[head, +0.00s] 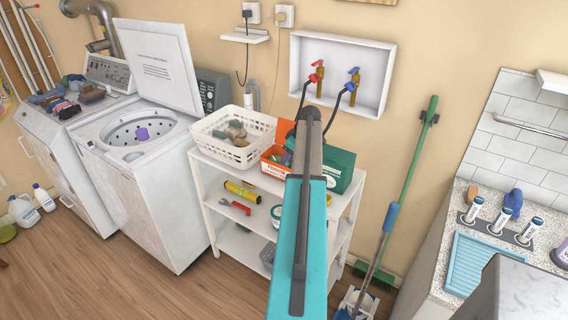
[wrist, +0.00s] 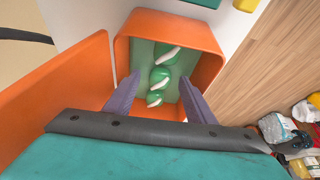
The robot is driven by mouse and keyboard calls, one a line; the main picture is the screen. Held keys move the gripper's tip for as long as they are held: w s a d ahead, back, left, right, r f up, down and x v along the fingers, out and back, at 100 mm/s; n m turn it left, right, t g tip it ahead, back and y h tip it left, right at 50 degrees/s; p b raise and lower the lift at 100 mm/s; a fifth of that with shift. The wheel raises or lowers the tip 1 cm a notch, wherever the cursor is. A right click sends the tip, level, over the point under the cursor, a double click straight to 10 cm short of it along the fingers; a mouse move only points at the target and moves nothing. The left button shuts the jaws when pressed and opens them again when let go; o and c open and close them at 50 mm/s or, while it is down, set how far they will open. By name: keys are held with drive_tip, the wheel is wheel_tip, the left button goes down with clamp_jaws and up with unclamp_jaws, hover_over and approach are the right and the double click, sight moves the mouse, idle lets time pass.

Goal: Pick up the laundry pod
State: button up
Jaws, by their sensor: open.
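Laundry pods (wrist: 160,75), green with white swirls, lie in a row inside an open orange box (wrist: 207,37) in the wrist view. My gripper (wrist: 160,79) is open, with its two grey-purple fingers pointing into the box on either side of the pods. Nothing is held, and I cannot tell whether the fingers touch a pod. In the head view the orange box (head: 271,169) stands on the top shelf of a white rack, its lid up. My teal arm covers part of the box, and my fingers are hidden there.
A white basket (head: 232,135) stands left of the box and a green box (head: 340,170) stands right of it. The white rack (head: 208,172) holds a yellow roll (head: 241,191) and a red wrench (head: 236,207) lower down. A top-loading washer (head: 150,195) is at left.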

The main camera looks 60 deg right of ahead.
idle(0.5)
drive_tip(key=c, duration=1.1)
drive_tip(key=shift+r, duration=0.1)
drive_tip(key=shift+r+b, duration=1.7)
drive_tip(key=shift+r, duration=3.2)
